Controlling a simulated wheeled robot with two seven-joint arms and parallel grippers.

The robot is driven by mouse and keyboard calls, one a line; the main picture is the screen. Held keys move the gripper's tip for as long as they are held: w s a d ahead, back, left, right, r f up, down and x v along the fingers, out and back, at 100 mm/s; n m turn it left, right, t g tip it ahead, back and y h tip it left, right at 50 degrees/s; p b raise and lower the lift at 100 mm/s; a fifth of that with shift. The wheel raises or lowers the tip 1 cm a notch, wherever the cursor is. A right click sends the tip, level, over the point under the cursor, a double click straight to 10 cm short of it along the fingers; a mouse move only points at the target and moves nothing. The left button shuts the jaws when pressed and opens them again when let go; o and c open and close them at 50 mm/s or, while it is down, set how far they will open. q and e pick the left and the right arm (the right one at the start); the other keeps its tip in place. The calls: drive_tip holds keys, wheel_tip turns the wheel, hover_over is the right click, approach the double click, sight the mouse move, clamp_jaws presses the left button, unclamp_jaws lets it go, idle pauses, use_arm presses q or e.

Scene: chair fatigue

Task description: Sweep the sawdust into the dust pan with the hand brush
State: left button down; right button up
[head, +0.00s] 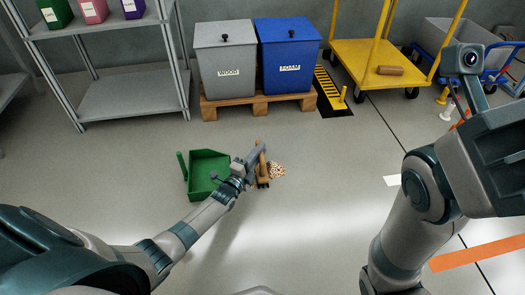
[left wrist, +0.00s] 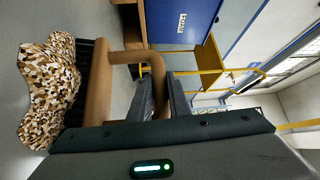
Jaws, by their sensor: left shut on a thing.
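A green dust pan (head: 208,170) lies on the floor, its handle at its left side. A wooden hand brush (head: 262,168) is to its right. My left gripper (head: 256,155) is shut on the brush's handle. In the left wrist view, the bent wooden handle of the brush (left wrist: 157,72) runs between the fingers (left wrist: 160,92), and dark bristles face the sawdust. The sawdust pile (head: 277,170) lies just right of the brush and shows as mottled brown clumps in the left wrist view (left wrist: 50,90). My right arm is at the right; its fingertips are not visible.
A grey WOOD bin (head: 225,75) and a blue FOAM bin (head: 287,70) stand on a wooden pallet (head: 262,103) behind. A yellow cart (head: 370,60) is at the back right, a metal shelf (head: 125,100) at the left.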

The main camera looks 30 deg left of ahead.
use_arm(q)
drive_tip(key=shift+s+a, duration=0.2)
drive_tip(key=shift+a, duration=0.1)
idle(0.4)
drive_tip(key=shift+s+a, duration=0.5)
drive_tip(key=shift+a, duration=0.2)
drive_tip(key=shift+f, duration=0.1)
drive_tip(key=shift+s+a, duration=0.1)
drive_tip(key=shift+s+a+p, duration=0.45)
drive_tip(key=shift+s+a, duration=0.1)
drive_tip(key=shift+a, duration=0.25)
drive_tip(key=shift+s+a, duration=0.1)
drive_tip(key=shift+a, duration=0.05)
drive_tip(key=shift+s+a+r, duration=0.25)
drive_tip(key=shift+s+a, duration=0.2)
drive_tip(key=shift+a, duration=0.2)
drive_tip(key=shift+s+a, duration=0.1)
idle(0.4)
